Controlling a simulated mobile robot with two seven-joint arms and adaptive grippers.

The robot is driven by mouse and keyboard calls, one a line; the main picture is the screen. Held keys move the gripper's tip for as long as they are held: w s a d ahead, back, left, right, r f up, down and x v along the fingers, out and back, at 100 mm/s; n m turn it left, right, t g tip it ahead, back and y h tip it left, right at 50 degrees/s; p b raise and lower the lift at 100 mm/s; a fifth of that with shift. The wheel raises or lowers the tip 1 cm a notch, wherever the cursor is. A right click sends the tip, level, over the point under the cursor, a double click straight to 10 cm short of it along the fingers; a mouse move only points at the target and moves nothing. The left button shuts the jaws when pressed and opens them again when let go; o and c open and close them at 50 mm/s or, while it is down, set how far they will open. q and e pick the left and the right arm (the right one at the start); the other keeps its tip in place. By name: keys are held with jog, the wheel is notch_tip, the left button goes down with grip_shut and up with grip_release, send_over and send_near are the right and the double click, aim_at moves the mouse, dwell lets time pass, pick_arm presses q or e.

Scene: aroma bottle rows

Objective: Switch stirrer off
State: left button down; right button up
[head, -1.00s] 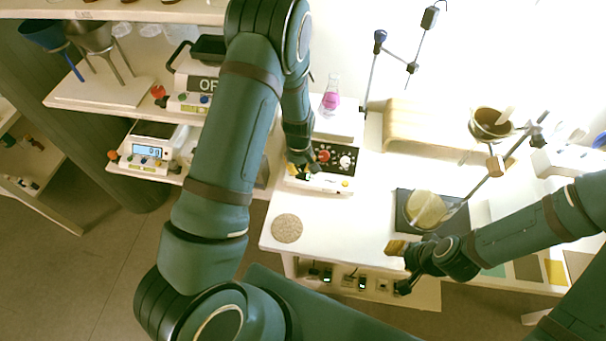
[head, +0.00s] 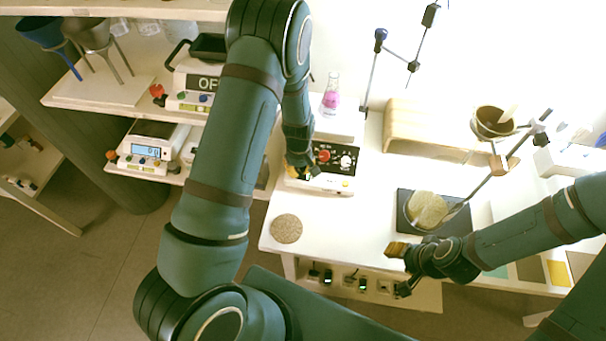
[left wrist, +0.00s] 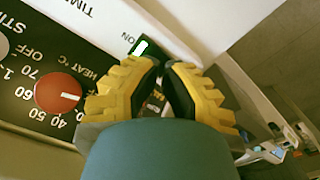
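The stirrer (head: 338,182) is a white hotplate unit with a dark front panel, under a flask of pink liquid (head: 331,102). Its red heat knob (head: 323,156) also shows in the left wrist view (left wrist: 57,93), right of part of the stir lettering. A green-lit switch (left wrist: 140,47) sits beside the "ON" label, just beyond my left fingertips. My left gripper (head: 302,171) is at the panel's left end; its yellow-backed fingers (left wrist: 164,66) are together and empty. I cannot tell whether they touch the switch. My right gripper (head: 400,269) is open and empty at the bench's front edge.
A round cork mat (head: 287,229) lies left of centre on the bench. A dark balance-like plate with a round tan object (head: 427,210), a clamp stand (head: 369,75) and a wooden rack (head: 425,125) stand to the right. Shelves with scales (head: 146,152) are at left.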

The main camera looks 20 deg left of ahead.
pick_arm(q)
jog(key=shift+f+b, duration=0.6)
jog(key=shift+f, duration=0.2)
pick_arm(e)
jog(key=shift+f, duration=0.6)
pick_arm(q)
jog(key=shift+r, duration=0.1)
pick_arm(e)
jog(key=shift+r, duration=0.1)
pick_arm(q)
jog(key=shift+r+p, duration=2.6)
jog(key=shift+r, duration=0.9)
pick_arm(e)
notch_tip(320, 180, up, 5)
jog(key=shift+f, duration=0.1)
pick_arm(q)
jog(key=shift+f, duration=0.1)
